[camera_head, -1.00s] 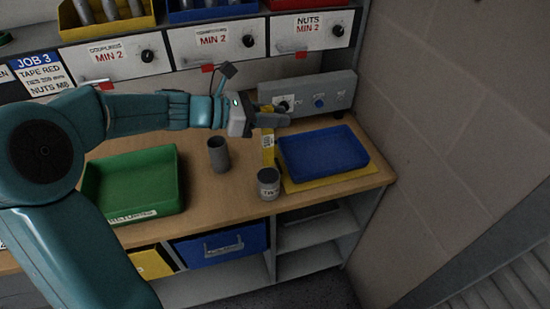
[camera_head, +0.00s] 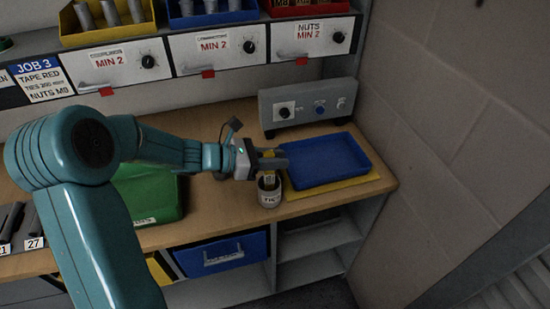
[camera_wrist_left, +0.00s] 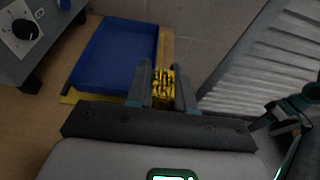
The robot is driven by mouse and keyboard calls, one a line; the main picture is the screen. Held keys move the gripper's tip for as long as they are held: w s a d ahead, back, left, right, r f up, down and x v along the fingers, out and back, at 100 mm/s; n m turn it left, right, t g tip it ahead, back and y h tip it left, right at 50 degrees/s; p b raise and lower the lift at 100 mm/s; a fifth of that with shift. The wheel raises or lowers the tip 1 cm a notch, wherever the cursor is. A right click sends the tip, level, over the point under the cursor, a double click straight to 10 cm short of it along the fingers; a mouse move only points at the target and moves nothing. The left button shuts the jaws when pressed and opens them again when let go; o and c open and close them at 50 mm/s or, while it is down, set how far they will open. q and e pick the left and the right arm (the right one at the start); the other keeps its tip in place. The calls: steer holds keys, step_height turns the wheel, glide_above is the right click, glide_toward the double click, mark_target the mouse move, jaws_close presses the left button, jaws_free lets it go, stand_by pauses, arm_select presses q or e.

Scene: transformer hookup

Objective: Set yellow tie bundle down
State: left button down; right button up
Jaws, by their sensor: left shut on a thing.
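My left gripper (camera_head: 272,162) is shut on the yellow tie bundle (camera_head: 268,181) in the head view. In the left wrist view, the bundle (camera_wrist_left: 163,86) sits between the two fingers of my left gripper (camera_wrist_left: 165,92). The tin is not visible there.
A blue tray (camera_head: 325,164) on a yellow mat (camera_head: 345,184) lies just right of the gripper. A grey control box (camera_head: 308,104) stands behind. A green bin (camera_head: 150,200) is left, partly behind my arm. The wall (camera_head: 440,120) bounds the right.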

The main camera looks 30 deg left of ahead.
arm_select(q)
steer(key=c, duration=1)
jaws_free()
steer(key=shift+f, duration=0.1)
steer(key=v, duration=1.2)
steer(key=shift+w+r, duration=0.1)
steer(key=shift+r, duration=0.1)
